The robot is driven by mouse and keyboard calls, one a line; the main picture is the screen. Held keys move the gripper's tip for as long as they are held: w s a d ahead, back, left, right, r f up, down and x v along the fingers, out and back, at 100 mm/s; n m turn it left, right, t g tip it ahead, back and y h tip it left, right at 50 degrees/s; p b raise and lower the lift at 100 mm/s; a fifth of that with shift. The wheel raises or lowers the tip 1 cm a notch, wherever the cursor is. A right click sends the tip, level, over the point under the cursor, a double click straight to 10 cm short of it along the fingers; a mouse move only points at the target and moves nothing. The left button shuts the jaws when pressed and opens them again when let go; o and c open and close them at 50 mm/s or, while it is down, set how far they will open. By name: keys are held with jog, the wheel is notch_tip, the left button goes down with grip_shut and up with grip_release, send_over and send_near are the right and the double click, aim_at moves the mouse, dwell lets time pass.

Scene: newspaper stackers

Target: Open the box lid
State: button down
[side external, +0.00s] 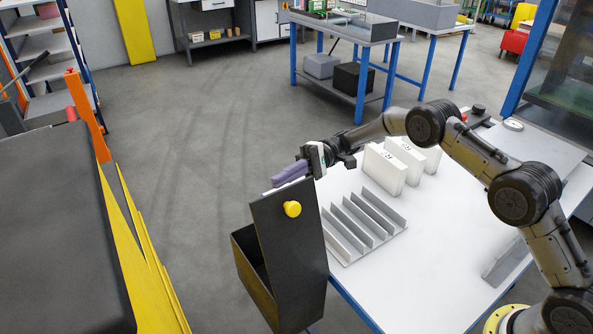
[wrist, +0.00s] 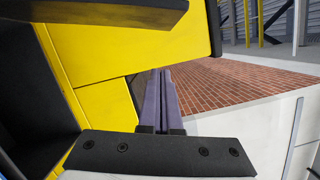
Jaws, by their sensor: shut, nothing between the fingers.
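The box (side external: 252,270) is a dark, open-topped bin at the table's front left corner in the side view. Its dark lid (side external: 285,250) stands steeply raised, with a round yellow knob (side external: 292,209) on the face toward the camera. The box opening shows to the left of the lid. My gripper (side external: 276,182) is just above the lid's top edge in the picture, its purple-grey fingers pointing left. The fingers are together and empty; they also show in the wrist view (wrist: 160,75). Whether they touch the lid cannot be told.
White upright blocks (side external: 385,170) and a grey slotted rack (side external: 362,225) stand on the white table (side external: 410,270). A large dark and yellow machine (side external: 60,230) stands at the left. Open grey floor (side external: 200,130) lies between it and the table.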

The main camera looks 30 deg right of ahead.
aim_at(296, 199)
jog(key=shift+s+a+r, duration=0.25)
jog(key=shift+s+a, duration=0.3)
jog(key=shift+s, duration=0.25)
jog(key=shift+s+a+r, duration=0.25)
jog(key=shift+s+a, duration=0.25)
jog(key=shift+s, duration=0.25)
jog(key=shift+s+a+r, duration=0.25)
jog(key=shift+s+a, duration=0.3)
jog(key=shift+s, duration=0.25)
jog(key=s, duration=0.1)
jog(key=s+r+n, duration=0.1)
jog(key=s, duration=0.1)
jog(key=s+n, duration=0.1)
jog(key=s, duration=0.1)
jog(key=shift+r+h, duration=0.4)
jog(key=shift+s+n, duration=0.6)
jog(key=shift+s, duration=0.05)
